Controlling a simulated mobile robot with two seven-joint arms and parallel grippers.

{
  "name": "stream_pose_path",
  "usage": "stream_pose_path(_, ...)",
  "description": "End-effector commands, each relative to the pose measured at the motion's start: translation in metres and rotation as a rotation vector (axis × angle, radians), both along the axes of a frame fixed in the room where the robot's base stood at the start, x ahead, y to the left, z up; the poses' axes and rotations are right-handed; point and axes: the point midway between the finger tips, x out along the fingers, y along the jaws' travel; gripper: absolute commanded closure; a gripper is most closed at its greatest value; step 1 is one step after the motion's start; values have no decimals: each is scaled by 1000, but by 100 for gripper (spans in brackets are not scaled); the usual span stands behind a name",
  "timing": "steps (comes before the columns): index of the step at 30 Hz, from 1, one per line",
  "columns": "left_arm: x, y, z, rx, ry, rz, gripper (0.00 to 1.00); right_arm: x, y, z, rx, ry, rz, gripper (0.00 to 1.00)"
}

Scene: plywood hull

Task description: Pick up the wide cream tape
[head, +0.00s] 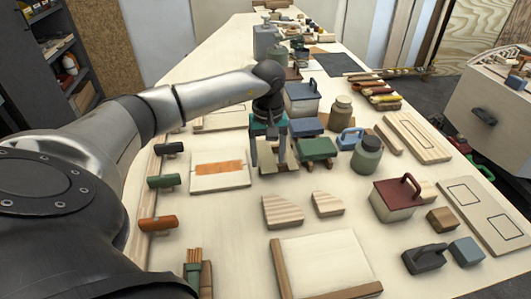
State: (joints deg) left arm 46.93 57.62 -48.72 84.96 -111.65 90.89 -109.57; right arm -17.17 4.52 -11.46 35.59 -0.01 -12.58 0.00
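My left gripper (268,163) comes in from the left and points down over the middle of the bench. Its two fingers are spread apart, with only a pale surface visible between them. I cannot make out a wide cream tape for certain; the pale surface between the fingers may be a board or the bench, and my gripper and arm hide part of this area. My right gripper is not in view.
A pale board with an orange patch (218,168) lies left of the gripper. Wood wedges (283,211) and a framed board (325,263) lie nearer. Bare bench shows between them.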

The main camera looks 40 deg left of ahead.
Motion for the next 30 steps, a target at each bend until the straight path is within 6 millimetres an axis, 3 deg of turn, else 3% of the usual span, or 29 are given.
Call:
stream_pose_path(2,0,0,0,1,1,0,38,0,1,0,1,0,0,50)
stream_pose_path(18,0,0,0,0,1,0,99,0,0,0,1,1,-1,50)
stream_pose_path(30,0,0,6,0,-1,0,100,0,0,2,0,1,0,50)
